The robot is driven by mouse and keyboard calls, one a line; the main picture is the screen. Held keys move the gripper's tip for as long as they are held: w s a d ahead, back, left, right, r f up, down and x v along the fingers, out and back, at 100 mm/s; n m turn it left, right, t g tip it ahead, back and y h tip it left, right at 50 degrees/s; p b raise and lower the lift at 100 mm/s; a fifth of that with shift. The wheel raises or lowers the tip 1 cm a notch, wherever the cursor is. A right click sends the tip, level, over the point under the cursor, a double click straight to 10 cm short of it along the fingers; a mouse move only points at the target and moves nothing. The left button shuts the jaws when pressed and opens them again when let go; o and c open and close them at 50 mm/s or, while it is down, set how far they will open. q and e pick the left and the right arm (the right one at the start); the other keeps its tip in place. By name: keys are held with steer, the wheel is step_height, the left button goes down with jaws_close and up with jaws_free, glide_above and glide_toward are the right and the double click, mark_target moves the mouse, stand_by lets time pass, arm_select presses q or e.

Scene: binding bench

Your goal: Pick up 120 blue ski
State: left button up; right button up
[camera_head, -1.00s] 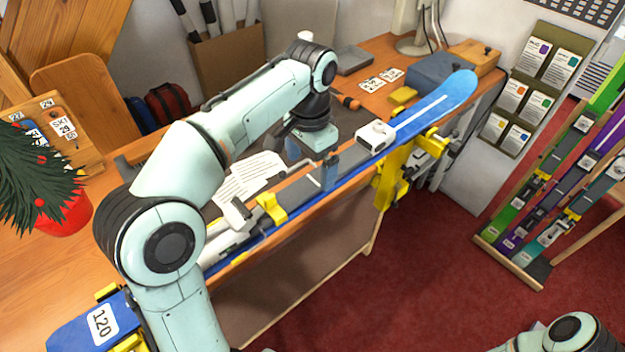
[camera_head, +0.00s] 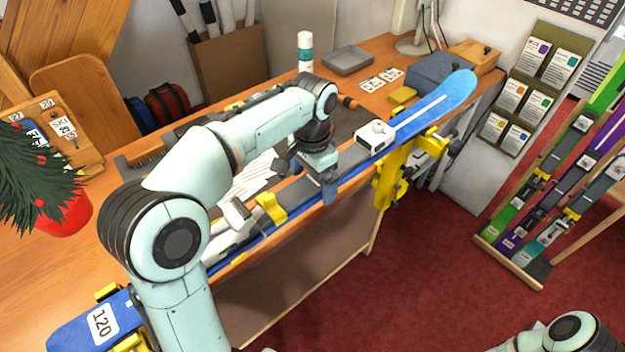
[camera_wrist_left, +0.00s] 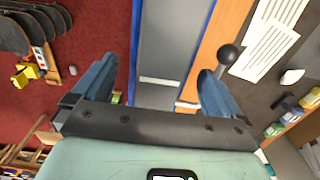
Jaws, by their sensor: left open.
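The blue ski (camera_head: 440,102) lies along the bench's front edge, its rounded tip at upper right and a "120" label on its lower-left end. My left arm hides part of it. My left gripper (camera_head: 312,178) is open over the ski's grey middle, with one finger on its front side. In the left wrist view the ski (camera_wrist_left: 172,45), grey with blue edges, runs between the two spread fingers of the left gripper (camera_wrist_left: 155,85). Contact with the ski cannot be told. Only a link of my right arm shows at lower right; its gripper is out of view.
Yellow vises (camera_head: 390,180) support the ski, and a white device (camera_head: 375,135) sits on it. A knob-ended lever (camera_wrist_left: 229,54) stands close beside one left finger. Papers (camera_head: 250,178) lie behind the ski. A rack of other skis (camera_head: 545,190) stands right; red floor between is clear.

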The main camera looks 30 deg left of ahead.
arm_select(q)
steer(key=shift+f, duration=0.2)
stand_by(0.3)
steer(key=shift+r, duration=0.1)
jaws_close()
